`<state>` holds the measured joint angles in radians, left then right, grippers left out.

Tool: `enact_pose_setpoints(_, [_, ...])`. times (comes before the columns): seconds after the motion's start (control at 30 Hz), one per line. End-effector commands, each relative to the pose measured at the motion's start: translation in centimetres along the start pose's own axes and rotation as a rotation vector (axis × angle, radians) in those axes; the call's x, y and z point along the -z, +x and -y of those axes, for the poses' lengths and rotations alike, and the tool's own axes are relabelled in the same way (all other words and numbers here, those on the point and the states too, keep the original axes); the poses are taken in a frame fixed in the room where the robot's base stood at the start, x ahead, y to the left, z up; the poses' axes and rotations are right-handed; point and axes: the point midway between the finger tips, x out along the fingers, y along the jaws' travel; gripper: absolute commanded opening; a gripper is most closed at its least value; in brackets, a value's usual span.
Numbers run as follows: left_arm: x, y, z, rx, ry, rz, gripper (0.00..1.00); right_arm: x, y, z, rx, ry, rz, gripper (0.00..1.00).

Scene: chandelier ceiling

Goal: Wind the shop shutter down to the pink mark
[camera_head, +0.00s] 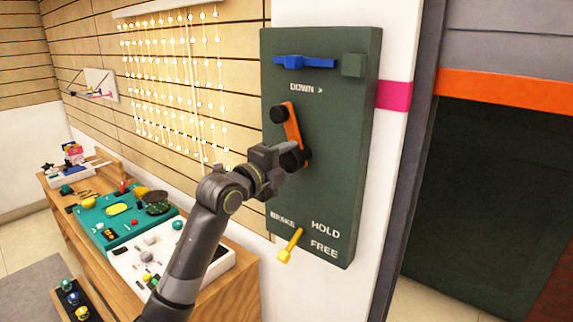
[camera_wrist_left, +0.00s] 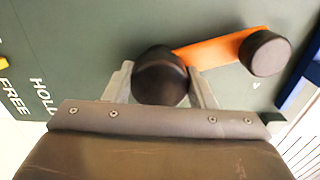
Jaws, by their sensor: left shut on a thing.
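A dark green panel (camera_head: 335,190) on the white wall carries a crank with an orange arm (camera_head: 292,127) and a black piece at each end. My left gripper (camera_head: 287,157) is shut on the lower black knob (camera_wrist_left: 160,75); the upper black knob (camera_wrist_left: 265,53) is free. The yellow brake lever (camera_head: 290,245) slants down-left, near the words HOLD and FREE. The grey shutter (camera_head: 508,50) has an orange bottom bar (camera_head: 505,90). The pink mark (camera_head: 394,96) is on the wall left of it, looking slightly lower than the bar's near end. My right gripper is out of view.
A blue bar (camera_head: 303,62) and a green block (camera_head: 353,65) stick out of the panel's top, above the words DOWN >. A wooden bench (camera_head: 215,287) with trays of small items stands left, below my arm. String lights (camera_head: 175,70) hang on the slatted wall.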

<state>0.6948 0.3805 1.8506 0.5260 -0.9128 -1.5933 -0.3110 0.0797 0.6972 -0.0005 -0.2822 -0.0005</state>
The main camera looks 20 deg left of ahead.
Motion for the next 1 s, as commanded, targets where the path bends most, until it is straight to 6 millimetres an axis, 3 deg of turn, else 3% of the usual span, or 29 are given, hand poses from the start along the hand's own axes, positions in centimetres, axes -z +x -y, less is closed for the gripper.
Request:
enact_pose_setpoints(0.43, [0.0, 0.0, -0.2, -0.005, 0.012, 0.000, 0.09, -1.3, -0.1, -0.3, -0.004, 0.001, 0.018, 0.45])
enact_pose_setpoints(0.47, [0.0, 0.0, -0.2, -0.005, 0.012, 0.000, 0.54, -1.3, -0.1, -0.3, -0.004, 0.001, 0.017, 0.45])
enact_pose_setpoints(0.6, [0.0, 0.0, -0.1, -0.003, 0.010, 0.000, 0.72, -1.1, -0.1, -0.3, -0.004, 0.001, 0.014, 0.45])
enact_pose_setpoints(1.0, [-0.1, -0.6, -0.1, -0.001, 0.009, 0.001, 0.72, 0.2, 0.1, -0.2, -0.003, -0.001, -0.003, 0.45])
